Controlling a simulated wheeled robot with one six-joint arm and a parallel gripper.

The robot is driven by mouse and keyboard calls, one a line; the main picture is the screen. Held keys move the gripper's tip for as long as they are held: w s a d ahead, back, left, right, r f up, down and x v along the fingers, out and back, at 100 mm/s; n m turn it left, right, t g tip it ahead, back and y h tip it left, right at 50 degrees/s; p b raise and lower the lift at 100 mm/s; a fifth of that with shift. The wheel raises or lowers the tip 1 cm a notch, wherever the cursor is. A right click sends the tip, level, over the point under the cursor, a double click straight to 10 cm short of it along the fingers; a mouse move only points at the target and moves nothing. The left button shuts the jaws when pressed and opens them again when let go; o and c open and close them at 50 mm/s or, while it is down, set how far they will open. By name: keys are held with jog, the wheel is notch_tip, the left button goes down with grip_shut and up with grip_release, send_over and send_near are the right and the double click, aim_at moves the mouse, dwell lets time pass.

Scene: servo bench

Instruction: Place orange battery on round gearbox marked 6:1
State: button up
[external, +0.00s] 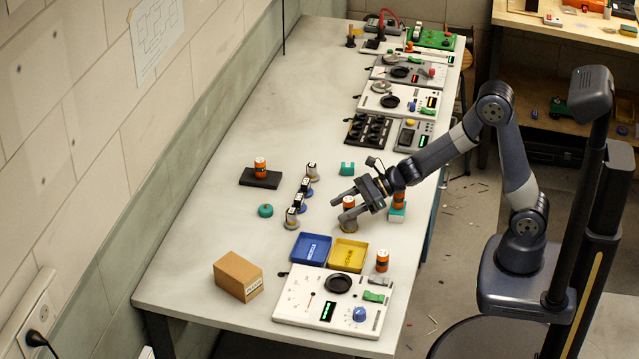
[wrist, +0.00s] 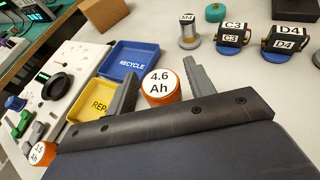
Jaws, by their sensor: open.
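An orange battery (external: 349,203) with a white band stands upright on or just in front of a grey-tan round piece. My gripper (external: 340,208) is open, its fingers at either side of this battery. In the wrist view the battery's top (wrist: 160,84) reads 4.6 Ah, with gaps to both fingers (wrist: 158,76). Other orange batteries stand on a black pad (external: 261,167), on a teal and white block (external: 398,198) and by the near panel (external: 382,260). A small round grey unit (wrist: 188,32) stands beyond the fingers. I cannot read a 6:1 mark anywhere.
Blue-based units marked C3 (wrist: 231,38) and D4 (wrist: 287,41) stand in a row with grey ones. A blue RECYCLE tray (external: 311,249) and a yellow tray (external: 347,255) lie near the gripper. A cardboard box (external: 238,276) stands left. The table's left side is mostly clear.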

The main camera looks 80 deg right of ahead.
jog(key=v, duration=0.2)
jog(key=shift+s+d+r, duration=0.2)
jog(key=r+p, duration=0.1)
jog(key=r, duration=0.6)
jog(key=shift+s+p, duration=0.2)
jog(key=shift+p, duration=0.15)
